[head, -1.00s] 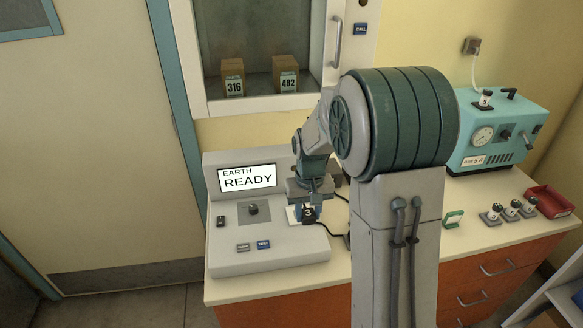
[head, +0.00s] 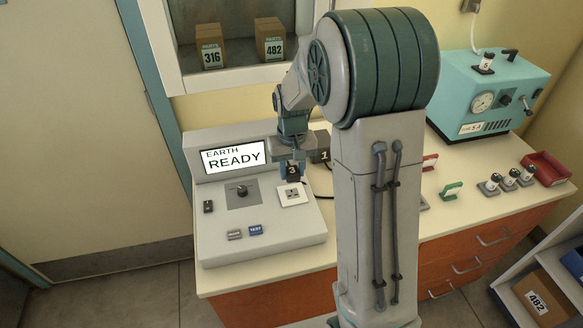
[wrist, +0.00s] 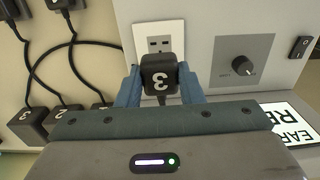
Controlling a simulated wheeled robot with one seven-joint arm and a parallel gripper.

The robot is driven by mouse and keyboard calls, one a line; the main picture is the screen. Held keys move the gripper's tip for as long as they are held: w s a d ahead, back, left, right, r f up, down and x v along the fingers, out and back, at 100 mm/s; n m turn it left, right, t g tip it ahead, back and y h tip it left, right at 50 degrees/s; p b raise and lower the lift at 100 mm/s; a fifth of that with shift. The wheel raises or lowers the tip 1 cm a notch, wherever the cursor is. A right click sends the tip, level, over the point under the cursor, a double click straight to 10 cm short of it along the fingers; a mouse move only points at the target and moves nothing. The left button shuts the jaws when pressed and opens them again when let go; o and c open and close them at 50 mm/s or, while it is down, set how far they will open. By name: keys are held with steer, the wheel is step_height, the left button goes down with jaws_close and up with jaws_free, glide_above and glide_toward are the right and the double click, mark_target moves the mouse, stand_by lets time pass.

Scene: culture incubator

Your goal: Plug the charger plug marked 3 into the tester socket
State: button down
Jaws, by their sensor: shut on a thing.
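My gripper (head: 291,172) is shut on a black plug marked 3 (wrist: 159,80), with a blue finger on each side of it. In the head view the plug (head: 292,171) is upright above the back edge of the tester's socket (head: 292,194). In the wrist view the white socket plate (wrist: 158,41) shows its slots uncovered, beside the plug. The plug looks apart from the socket; the exact gap is hard to tell. The grey tester (head: 260,215) has a screen (head: 235,158) reading EARTH READY.
Black charger blocks, including one marked 1 (head: 321,146), sit behind the tester, with cables (wrist: 35,60) and other plugs near the socket. A teal machine (head: 487,92) stands at right.

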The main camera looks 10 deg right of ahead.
mark_target(292, 194)
steer(key=shift+f+b, duration=1.8)
steer(key=shift+f, duration=0.9)
steer(key=shift+f+b, duration=0.6)
steer(key=c, duration=0.9)
jaws_free()
steer(key=shift+r, duration=0.15)
step_height(292, 194, up, 14)
steer(key=shift+f+b, duration=0.15)
steer(key=shift+b, duration=0.2)
steer(key=s+f+t, duration=0.2)
steer(key=s+t, duration=0.1)
steer(key=s, duration=1.8)
